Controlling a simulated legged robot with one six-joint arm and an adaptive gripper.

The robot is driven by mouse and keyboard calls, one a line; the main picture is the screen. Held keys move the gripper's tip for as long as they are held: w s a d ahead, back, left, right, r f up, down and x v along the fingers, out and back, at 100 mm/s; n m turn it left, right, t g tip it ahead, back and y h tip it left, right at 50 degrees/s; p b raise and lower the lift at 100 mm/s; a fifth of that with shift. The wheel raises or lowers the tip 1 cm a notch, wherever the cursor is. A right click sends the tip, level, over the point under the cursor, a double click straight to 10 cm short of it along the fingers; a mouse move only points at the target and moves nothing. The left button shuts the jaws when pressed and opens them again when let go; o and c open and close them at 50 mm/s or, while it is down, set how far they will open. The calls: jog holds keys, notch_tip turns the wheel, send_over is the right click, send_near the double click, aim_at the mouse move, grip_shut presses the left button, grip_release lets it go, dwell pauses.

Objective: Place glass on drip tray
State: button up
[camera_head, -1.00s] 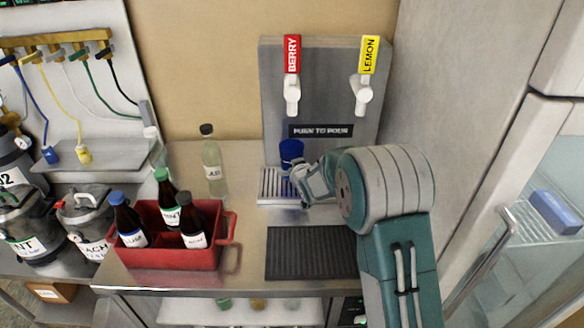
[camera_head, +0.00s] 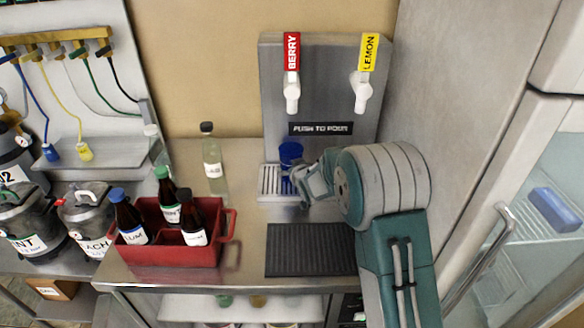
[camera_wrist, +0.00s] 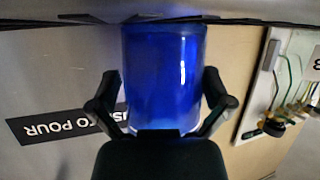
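The blue glass (camera_head: 290,152) is upright at the rear right of the slatted drip tray (camera_head: 268,181), below the dispenser taps. I cannot tell whether its base touches the tray. My gripper (camera_head: 301,172) comes in from the right and partly covers the lower glass. In the upside-down wrist view, the glass (camera_wrist: 163,75) fills the space between my fingers (camera_wrist: 162,95), one against each side. The gripper is shut on it.
Behind stands the dispenser panel (camera_head: 277,100) with a red BERRY tap (camera_head: 292,90) and a yellow LEMON tap (camera_head: 362,92). A dark ribbed mat (camera_head: 310,250) lies in front. Left are a red bottle crate (camera_head: 170,256) and a clear bottle (camera_head: 213,165).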

jog(key=shift+s+f, duration=0.1)
jog(key=shift+f, duration=0.05)
jog(key=shift+s+d+r, duration=0.15)
jog(key=shift+s+r, duration=0.25)
jog(key=shift+r, duration=0.3)
jog(key=v, duration=1.1)
jog(key=shift+r, duration=0.15)
jog(key=s+d+r+m+g+h, duration=0.35)
jog(key=s+d+r, duration=0.5)
jog(key=s, duration=0.45)
jog(key=s+d+r+g, duration=0.2)
jog(key=s+g, duration=0.2)
jog(key=s, duration=1.8)
jog(key=shift+m+h, duration=0.35)
